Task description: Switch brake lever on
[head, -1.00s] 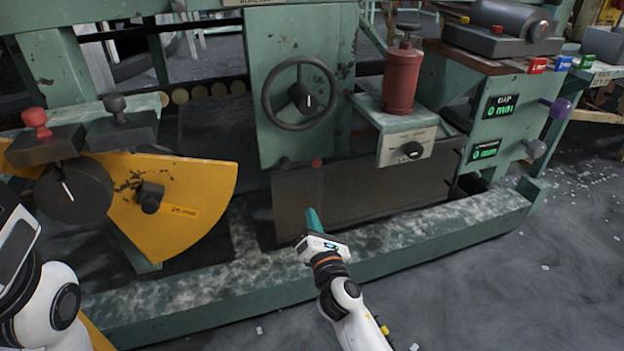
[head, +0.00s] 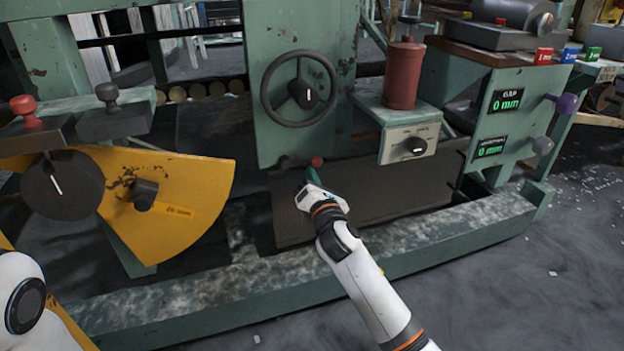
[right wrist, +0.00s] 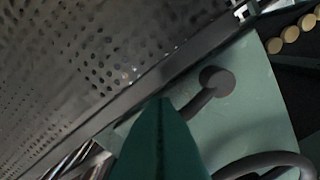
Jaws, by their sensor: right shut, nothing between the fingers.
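A small red knob (head: 317,161) sits at the bottom edge of the green panel (head: 345,130), under the black handwheel (head: 299,90). No readable label shows which control is the brake lever. My right gripper (head: 311,174) is shut and empty, its green fingertips just below and left of the red knob; contact cannot be told. In the right wrist view, the shut green fingers (right wrist: 160,115) point toward a dark, round-ended lever (right wrist: 215,80) in front of the green panel. My left gripper is outside the frame; only part of that arm shows at lower left.
A yellow plate (head: 190,195) with a dial stands at left, beside levers with a red knob (head: 24,108) and a grey knob (head: 107,92). A red cylinder (head: 404,75) stands right of the handwheel. A green base beam (head: 420,240) runs along the front.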

